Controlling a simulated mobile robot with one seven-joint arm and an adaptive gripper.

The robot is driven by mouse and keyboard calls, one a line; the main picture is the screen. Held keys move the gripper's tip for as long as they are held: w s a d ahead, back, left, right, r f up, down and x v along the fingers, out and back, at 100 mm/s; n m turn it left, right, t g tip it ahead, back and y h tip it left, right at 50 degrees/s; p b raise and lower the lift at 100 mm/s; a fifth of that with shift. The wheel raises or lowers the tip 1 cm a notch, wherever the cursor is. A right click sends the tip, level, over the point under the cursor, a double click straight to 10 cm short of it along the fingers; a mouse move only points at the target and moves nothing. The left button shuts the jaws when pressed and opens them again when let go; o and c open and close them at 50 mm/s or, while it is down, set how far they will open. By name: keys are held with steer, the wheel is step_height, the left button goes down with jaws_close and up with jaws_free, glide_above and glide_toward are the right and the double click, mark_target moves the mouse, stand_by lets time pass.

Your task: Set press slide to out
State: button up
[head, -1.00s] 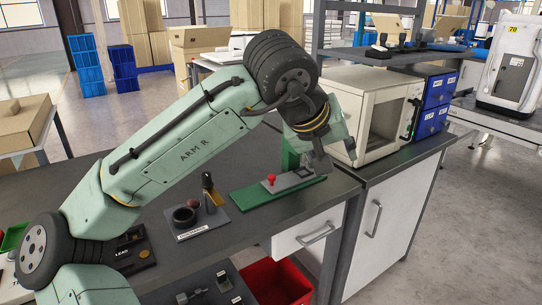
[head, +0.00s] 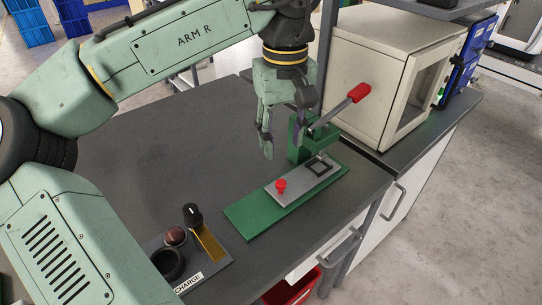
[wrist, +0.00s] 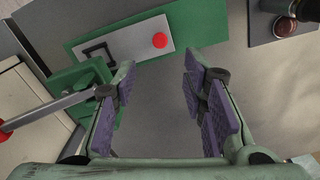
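The press has a green base (head: 245,217) and a green upright (head: 299,145). Its lever (head: 335,112) ends in a red grip and slants up to the right. In the wrist view the slide (wrist: 130,43) and knob (wrist: 160,40) lie beyond my fingers. My gripper (head: 282,138) points down, open and empty, beside the upright on its left. It also shows open in the wrist view (wrist: 162,104), apart from the knob.
A charge station (head: 190,250) with dark round parts stands to the left of the press. A cream oven-like box (head: 375,75) stands behind right, near the lever. A red bin (head: 292,290) is below the bench edge. The bench's middle left is clear.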

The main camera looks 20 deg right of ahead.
mark_target(281, 182)
step_height(281, 182, down, 11)
steer(key=shift+s+r+p, duration=0.1)
steer(key=shift+r+p, duration=0.1)
steer(key=shift+p, duration=0.3)
jaws_close()
stand_by(0.4)
stand_by(0.4)
